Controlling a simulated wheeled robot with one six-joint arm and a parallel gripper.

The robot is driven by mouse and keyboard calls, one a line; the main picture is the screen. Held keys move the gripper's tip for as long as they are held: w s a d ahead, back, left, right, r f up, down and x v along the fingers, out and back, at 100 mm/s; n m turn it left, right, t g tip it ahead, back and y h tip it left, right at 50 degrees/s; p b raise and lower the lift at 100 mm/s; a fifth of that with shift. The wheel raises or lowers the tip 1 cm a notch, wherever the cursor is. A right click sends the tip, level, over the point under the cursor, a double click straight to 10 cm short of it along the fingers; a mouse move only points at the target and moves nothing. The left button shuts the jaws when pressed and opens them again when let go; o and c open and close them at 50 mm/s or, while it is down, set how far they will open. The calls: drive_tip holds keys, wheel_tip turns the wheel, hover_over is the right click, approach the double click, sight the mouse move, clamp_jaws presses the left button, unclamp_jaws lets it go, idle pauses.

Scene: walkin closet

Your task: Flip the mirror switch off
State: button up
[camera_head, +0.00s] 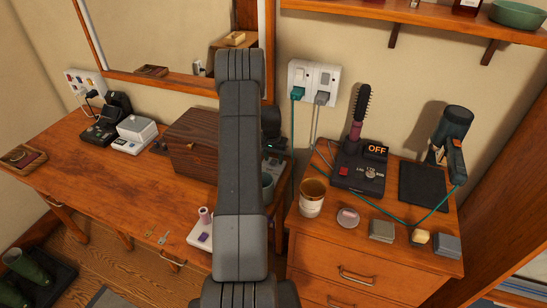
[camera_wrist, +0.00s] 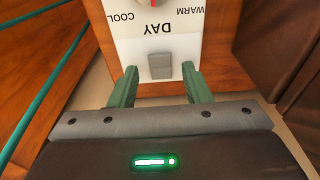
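A white panel (camera_wrist: 190,48) in the wrist view bears the upside-down words COOL, DAY and WARM and a red-marked dial (camera_wrist: 155,3) at the top edge. A small grey switch (camera_wrist: 160,66) sits on it below DAY; its on or off position I cannot tell. My gripper (camera_wrist: 160,76) is open, its green fingers on either side of the switch, with gaps between. Contact is not visible. In the head view, my arm hides the gripper and this panel. The framed mirror (camera_head: 165,40) is on the wall above the dresser.
A wooden box (camera_head: 190,145) stands on the dresser (camera_head: 110,180) beside my arm. The right cabinet (camera_head: 345,245) holds a device reading OFF (camera_head: 376,150), a brush, a cup (camera_head: 312,197) and a green dryer (camera_head: 452,135). Cords hang from the wall outlet (camera_head: 313,80).

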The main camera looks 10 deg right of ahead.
drive_tip(key=shift+r, duration=0.1)
wheel_tip(320, 180, up, 14)
drive_tip(key=s+a+b, duration=0.1)
drive_tip(key=b, duration=0.1)
drive_tip(key=shift+s+f+b, duration=0.25)
drive_tip(key=shift+b, duration=0.1)
drive_tip(key=f+p, duration=0.1)
drive_tip(key=f, duration=0.3)
drive_tip(key=w+f+p, duration=0.1)
drive_tip(key=f, duration=0.4)
drive_tip(key=d+f+p, duration=0.1)
drive_tip(key=f, duration=0.3)
drive_tip(key=shift+w+f, duration=0.25)
drive_tip(key=shift+f, duration=0.2)
drive_tip(key=shift+b, duration=0.3)
